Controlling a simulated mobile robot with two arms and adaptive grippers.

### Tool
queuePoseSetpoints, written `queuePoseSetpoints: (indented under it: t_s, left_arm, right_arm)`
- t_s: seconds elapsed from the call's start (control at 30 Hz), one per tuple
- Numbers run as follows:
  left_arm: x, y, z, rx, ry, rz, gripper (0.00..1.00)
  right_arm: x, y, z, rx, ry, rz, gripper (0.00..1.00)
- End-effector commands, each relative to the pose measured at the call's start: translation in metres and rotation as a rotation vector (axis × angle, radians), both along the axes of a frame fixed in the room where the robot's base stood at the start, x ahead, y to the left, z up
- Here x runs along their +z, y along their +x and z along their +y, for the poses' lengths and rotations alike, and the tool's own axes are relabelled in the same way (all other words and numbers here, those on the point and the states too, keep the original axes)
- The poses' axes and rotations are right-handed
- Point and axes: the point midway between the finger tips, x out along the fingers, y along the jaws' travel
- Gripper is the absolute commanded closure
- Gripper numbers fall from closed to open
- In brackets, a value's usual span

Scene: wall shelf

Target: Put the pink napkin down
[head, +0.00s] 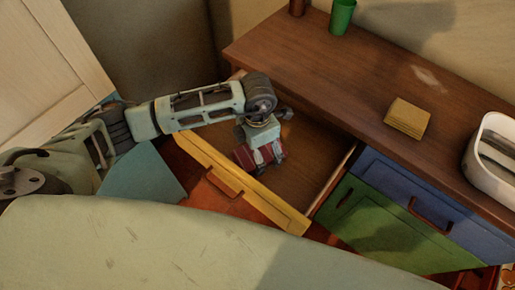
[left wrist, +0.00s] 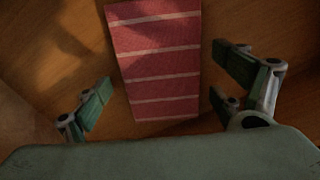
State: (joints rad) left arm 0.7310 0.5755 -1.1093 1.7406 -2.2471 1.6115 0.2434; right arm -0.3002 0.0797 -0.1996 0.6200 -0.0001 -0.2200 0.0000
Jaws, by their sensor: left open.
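The pink napkin (left wrist: 160,62), reddish pink with pale stripes, lies between and beyond my open left fingers in the left wrist view, over a wooden surface. In the head view part of it (head: 243,157) shows inside the open yellow-fronted drawer (head: 235,181), under my left gripper (head: 262,157). My left gripper is open, pointing down into the drawer, with a finger to each side of the napkin (left wrist: 162,90). The fingers look apart from the napkin. My wrist hides part of it in the head view. My right gripper is not in view.
The wooden top (head: 320,80) holds a green cup (head: 342,16), a brown cup (head: 297,7), a yellow folded stack (head: 407,119) and a white container (head: 485,160). A blue drawer (head: 405,190) and a green front (head: 380,225) are at the right. The drawer's right part is bare.

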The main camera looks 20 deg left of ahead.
Motion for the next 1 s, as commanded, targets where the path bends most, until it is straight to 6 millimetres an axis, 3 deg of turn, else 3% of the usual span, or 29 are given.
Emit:
queuePoseSetpoints:
  t_s: [0.23, 0.7, 1.0]
  left_arm:
    - [0.016, 0.001, -0.001, 0.000, -0.003, -0.004, 0.11]
    - [0.109, 0.001, 0.000, 0.000, -0.001, -0.004, 0.11]
    - [0.124, 0.000, 0.000, 0.000, 0.000, 0.000, 0.11]
  right_arm:
    - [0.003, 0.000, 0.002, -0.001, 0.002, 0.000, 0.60]
    - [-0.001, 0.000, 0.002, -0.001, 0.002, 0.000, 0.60]
    - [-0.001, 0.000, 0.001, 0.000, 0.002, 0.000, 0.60]
